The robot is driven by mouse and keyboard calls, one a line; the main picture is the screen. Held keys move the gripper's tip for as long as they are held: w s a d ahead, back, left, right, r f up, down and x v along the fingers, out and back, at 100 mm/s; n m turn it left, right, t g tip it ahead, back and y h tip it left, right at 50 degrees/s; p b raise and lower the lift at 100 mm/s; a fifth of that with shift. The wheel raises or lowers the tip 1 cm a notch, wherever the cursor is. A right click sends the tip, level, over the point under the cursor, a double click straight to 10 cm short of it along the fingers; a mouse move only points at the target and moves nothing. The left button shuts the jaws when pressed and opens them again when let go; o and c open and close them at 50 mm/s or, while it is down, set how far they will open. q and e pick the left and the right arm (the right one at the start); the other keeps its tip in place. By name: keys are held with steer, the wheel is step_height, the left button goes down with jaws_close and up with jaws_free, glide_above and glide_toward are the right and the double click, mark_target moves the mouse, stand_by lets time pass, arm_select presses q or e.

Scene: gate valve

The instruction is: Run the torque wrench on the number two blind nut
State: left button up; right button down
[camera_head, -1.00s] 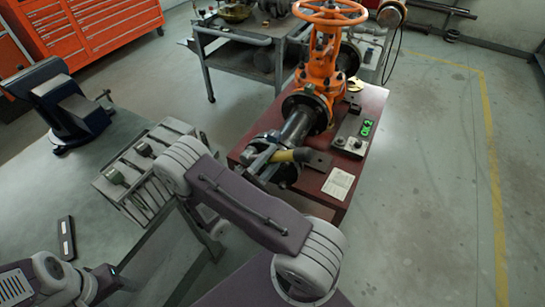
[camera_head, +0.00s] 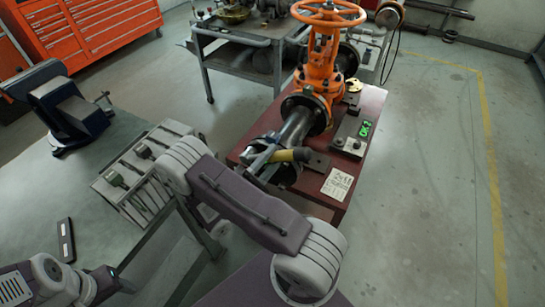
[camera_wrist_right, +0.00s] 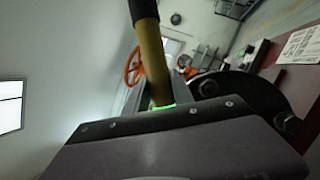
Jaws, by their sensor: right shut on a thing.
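The torque wrench (camera_head: 291,155) has a yellow shaft with a dark end and lies across the near pipe flange (camera_head: 284,175). My right gripper (camera_head: 262,160) is shut on the wrench at that flange. In the right wrist view, the yellow shaft (camera_wrist_right: 155,65) rises from my gripper, with a green glow at its base. The dark flange (camera_wrist_right: 245,92) with bolts or nuts is close on the right. I cannot tell which is the number two blind nut; the wrench head is hidden. My left arm is at the lower left; its gripper's jaws cannot be made out.
The orange gate valve (camera_head: 322,60) stands on the dark red table (camera_head: 235,155). A control box (camera_head: 352,135) with a green display and a paper (camera_head: 338,183) lie there. A tool rack (camera_head: 135,170) and a blue vise (camera_head: 62,105) are on the left bench. The right floor is clear.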

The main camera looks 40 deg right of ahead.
steer(key=shift+d+r, duration=0.1)
steer(key=shift+d, duration=0.1)
stand_by(0.8)
steer(key=shift+a+p, duration=0.2)
steer(key=shift+p, duration=0.2)
stand_by(2.2)
steer(key=shift+s+a, duration=0.25)
steer(key=shift+a, duration=0.4)
steer(key=shift+s+a, duration=0.3)
steer(key=shift+a, duration=0.3)
steer(key=shift+s+a, duration=0.25)
steer(key=shift+a, duration=0.5)
